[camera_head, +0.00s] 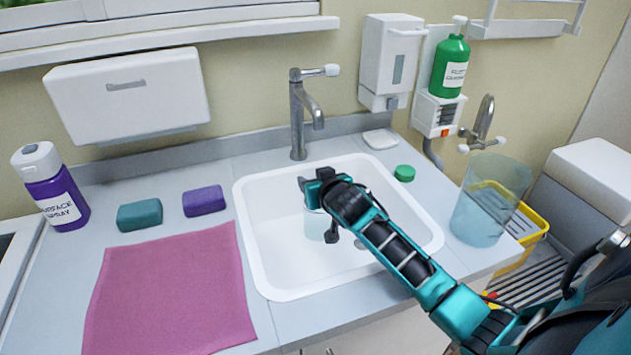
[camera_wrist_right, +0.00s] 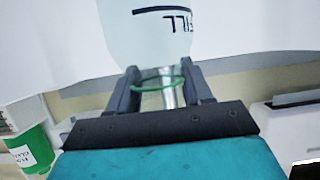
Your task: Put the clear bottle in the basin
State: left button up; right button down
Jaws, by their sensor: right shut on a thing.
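The clear bottle (camera_wrist_right: 160,35) has dark lettering and a green ring (camera_wrist_right: 160,84) at its neck. My right gripper (camera_wrist_right: 160,90) is shut around that neck. In the head view my right gripper (camera_head: 316,190) is over the white basin (camera_head: 262,255), and part of the clear bottle (camera_head: 318,228) shows below it, mostly hidden by the gripper and wrist. I cannot tell whether the bottle touches the basin floor. My left gripper is not in view.
A metal tap (camera_head: 298,115) stands behind the basin. A green cap (camera_head: 404,173) and a clear tumbler (camera_head: 490,200) are to the right. Two sponges (camera_head: 140,214), a purple spray bottle (camera_head: 55,190) and a pink cloth (camera_head: 170,290) lie or stand to the left.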

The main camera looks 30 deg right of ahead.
jog(key=shift+c, duration=2.2)
grip_release()
jog(key=shift+r, duration=0.1)
jog(key=p+v, duration=0.1)
jog(key=v, duration=0.6)
jog(key=shift+s, duration=0.25)
jog(key=shift+a, duration=0.1)
